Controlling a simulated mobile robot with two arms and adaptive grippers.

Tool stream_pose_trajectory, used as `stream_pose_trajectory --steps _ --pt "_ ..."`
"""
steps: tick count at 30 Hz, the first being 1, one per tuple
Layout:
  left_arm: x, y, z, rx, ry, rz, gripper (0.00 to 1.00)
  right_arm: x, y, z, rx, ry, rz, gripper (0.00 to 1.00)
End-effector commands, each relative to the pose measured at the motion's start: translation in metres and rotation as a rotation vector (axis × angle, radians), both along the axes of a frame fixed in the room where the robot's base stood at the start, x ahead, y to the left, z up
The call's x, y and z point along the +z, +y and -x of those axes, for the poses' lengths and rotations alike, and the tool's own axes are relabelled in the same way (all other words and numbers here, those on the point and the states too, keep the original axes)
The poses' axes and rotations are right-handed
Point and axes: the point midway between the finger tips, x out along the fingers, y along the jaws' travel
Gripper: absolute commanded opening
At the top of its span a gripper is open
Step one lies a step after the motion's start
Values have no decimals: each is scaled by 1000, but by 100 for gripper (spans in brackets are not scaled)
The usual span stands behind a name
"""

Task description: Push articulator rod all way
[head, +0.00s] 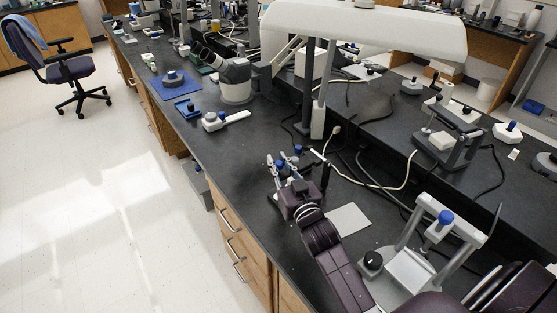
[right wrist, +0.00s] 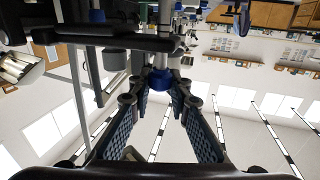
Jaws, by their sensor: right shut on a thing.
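My right gripper (head: 290,164) reaches over the black bench near its front edge. In the right wrist view its ridged fingers (right wrist: 163,84) are closed in on a blue knob (right wrist: 161,72) at the end of a metallic rod (right wrist: 166,16). In the head view the fingers and wrist cover much of this articulator; its dark upright (head: 325,176) shows just right of the fingers, with a blue part (head: 298,148) by the fingertips. How far the rod is pushed in cannot be told. My left gripper is not in view.
A grey articulator with a blue knob (head: 446,217) stands at the right front, and a dark one (head: 450,140) on the back ledge. A pale square plate (head: 348,219) lies beside my right arm. A lamp (head: 365,28) hangs over the bench. Cables run behind the gripper.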

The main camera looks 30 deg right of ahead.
Motion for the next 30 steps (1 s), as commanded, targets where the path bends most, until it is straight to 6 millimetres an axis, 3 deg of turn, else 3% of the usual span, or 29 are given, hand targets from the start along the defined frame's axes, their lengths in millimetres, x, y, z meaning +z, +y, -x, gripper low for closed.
stream_pose_trajectory --steps 5,6,11,22,30 --pt "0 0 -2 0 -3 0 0 -1 0 0 0 3 0 0" --pt "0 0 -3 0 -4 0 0 -1 0 0 0 3 0 19" --pt "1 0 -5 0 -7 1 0 -1 0 0 0 2 1 36" --pt "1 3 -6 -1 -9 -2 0 -1 1 6 0 3 1 36" --pt "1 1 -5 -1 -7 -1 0 -1 6 51 -1 4 0 36"
